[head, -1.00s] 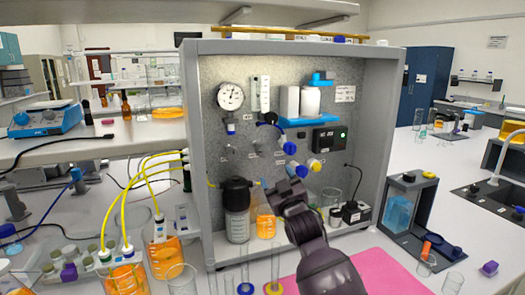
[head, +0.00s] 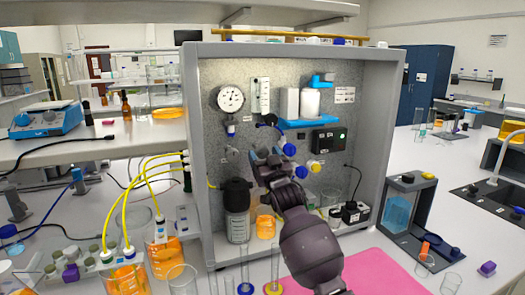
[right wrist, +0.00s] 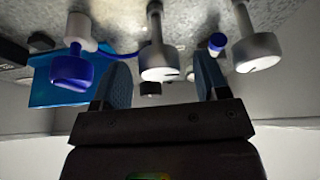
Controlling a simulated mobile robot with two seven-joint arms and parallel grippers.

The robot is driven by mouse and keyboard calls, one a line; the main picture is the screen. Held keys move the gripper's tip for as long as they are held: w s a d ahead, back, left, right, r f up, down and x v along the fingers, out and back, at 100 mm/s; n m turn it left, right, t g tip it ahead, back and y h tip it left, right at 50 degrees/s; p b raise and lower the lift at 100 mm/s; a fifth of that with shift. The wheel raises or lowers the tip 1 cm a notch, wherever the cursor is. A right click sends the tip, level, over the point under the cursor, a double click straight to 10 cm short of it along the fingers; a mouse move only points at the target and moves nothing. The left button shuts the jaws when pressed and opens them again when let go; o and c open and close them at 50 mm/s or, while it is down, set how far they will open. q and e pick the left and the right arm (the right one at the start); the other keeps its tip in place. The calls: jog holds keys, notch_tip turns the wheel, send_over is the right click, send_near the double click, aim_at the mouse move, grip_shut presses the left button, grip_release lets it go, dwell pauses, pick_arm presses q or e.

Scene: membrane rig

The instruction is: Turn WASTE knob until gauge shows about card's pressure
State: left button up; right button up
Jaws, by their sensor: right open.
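The round white pressure gauge (head: 230,99) is at the upper left of the grey panel; its needle is too small to read. My right gripper (head: 265,154) is open at the panel, left of a blue knob (head: 289,149). In the right wrist view its two fingers (right wrist: 160,72) stand on either side of a grey knob (right wrist: 160,62), with space around it. A blue knob (right wrist: 72,68) is to the left and another grey knob (right wrist: 257,52) to the right. I cannot tell which is WASTE. My left gripper is not in view.
A dark-capped bottle (head: 237,210) stands left of my right arm inside the rig. A black box with a cable (head: 350,213) stands to the right. A blue shelf (head: 308,122) holds white containers above the knobs. Tall glass cylinders stand in front.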

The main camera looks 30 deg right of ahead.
jog(key=shift+x, duration=0.95)
jog(key=c, duration=0.9)
jog(key=shift+r+n+y+p, duration=0.1)
jog(key=shift+n+y+p, duration=0.45)
jog(key=shift+n, duration=0.65)
jog(key=shift+c, duration=0.2)
jog(key=shift+n+y+p, duration=0.6)
jog(key=shift+n+y, duration=0.15)
jog(key=shift+n, duration=0.85)
jog(key=o, duration=0.9)
jog(key=shift+o, duration=0.2)
